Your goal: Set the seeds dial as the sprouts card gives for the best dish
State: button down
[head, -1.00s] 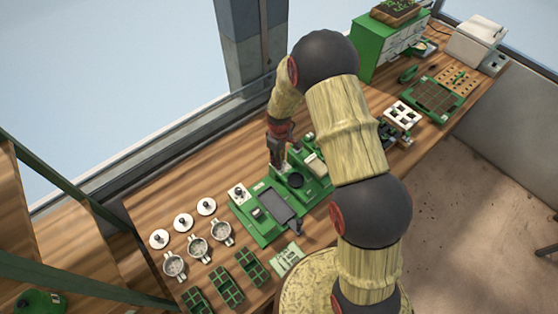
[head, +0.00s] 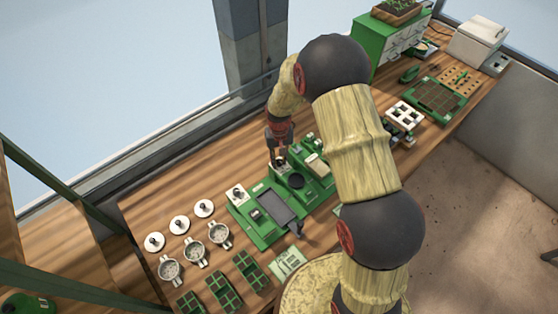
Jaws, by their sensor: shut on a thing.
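The green tray seeder (head: 262,240) stands on the wooden bench. My gripper (head: 281,160) points down at its back edge, shut on the knob of a dial there. The dial's pale plate (head: 275,169) shows in part beneath the fingers; the knob is mostly hidden, and its marks are too small to read. A second dial (head: 237,194) with a dark knob on a white plate is at the seeder's left corner. A pale green card (head: 288,263) lies in front of the seeder; its print is unreadable. Three whitish dishes (head: 195,254) stand left of the seeder.
Three white lids with dark knobs (head: 179,225) lie behind the dishes. Several green cell trays (head: 221,284) are at the near left. A green drawer cabinet (head: 380,45), a white box (head: 478,42) and a soil tray (head: 436,95) are at the right.

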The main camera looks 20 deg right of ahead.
aim_at(279, 161)
jog(key=shift+m, duration=0.4)
jog(key=c, duration=1.6)
grip_release()
jog(key=shift+c, duration=0.2)
notch_tip(279, 161, up, 12)
